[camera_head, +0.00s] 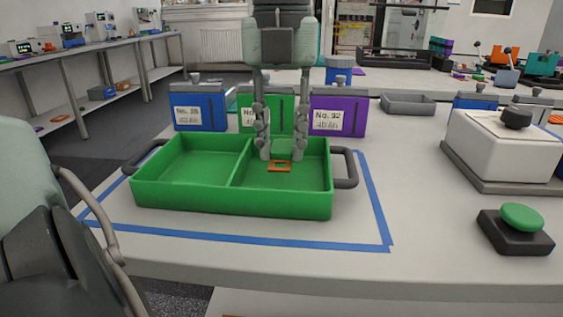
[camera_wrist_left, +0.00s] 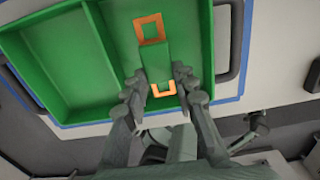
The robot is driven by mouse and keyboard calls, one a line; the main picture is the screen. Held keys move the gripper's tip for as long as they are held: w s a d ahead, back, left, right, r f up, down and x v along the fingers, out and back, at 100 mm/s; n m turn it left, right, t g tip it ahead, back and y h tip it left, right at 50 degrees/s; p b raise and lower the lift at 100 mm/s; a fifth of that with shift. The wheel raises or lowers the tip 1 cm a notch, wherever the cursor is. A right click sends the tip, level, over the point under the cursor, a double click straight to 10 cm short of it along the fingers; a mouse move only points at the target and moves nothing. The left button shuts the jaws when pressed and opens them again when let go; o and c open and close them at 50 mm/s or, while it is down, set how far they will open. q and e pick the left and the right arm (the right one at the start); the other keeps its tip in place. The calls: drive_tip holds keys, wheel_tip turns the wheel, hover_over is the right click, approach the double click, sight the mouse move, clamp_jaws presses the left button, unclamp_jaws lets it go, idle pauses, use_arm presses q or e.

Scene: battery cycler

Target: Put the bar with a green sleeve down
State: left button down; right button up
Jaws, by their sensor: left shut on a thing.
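The bar with a green sleeve (camera_head: 283,147) has orange end frames; one shows low in the right compartment of the green tray (camera_head: 235,204). My left gripper (camera_head: 281,156) reaches down over that compartment, its fingers on both sides of the sleeve. In the left wrist view, the bar (camera_wrist_left: 154,58) lies between the fingertips of my gripper (camera_wrist_left: 161,76), with an orange end showing above and below the sleeve. The gripper is shut on the bar. I cannot tell whether the bar touches the tray floor. My right gripper is not in view.
The tray's left compartment looks empty, and blue tape (camera_head: 250,240) outlines its place. Blue (camera_head: 200,126), green (camera_head: 246,120) and purple (camera_head: 350,118) labelled batteries stand close behind. A white box (camera_head: 500,150) and a green button (camera_head: 521,217) stand at right.

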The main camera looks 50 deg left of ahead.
sight(282, 149)
use_arm(q)
drive_tip(key=shift+f, duration=2.05)
drive_tip(key=shift+f, duration=0.15)
drive_tip(key=c, duration=1.4)
unclamp_jaws()
drive_tip(key=shift+o, duration=1)
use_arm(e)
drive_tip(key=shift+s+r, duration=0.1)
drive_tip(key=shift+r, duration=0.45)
use_arm(q)
wheel_tip(282, 149, up, 12)
drive_tip(key=shift+f+p, duration=0.2)
drive_tip(key=shift+p, duration=0.25)
drive_tip(key=shift+r, duration=0.35)
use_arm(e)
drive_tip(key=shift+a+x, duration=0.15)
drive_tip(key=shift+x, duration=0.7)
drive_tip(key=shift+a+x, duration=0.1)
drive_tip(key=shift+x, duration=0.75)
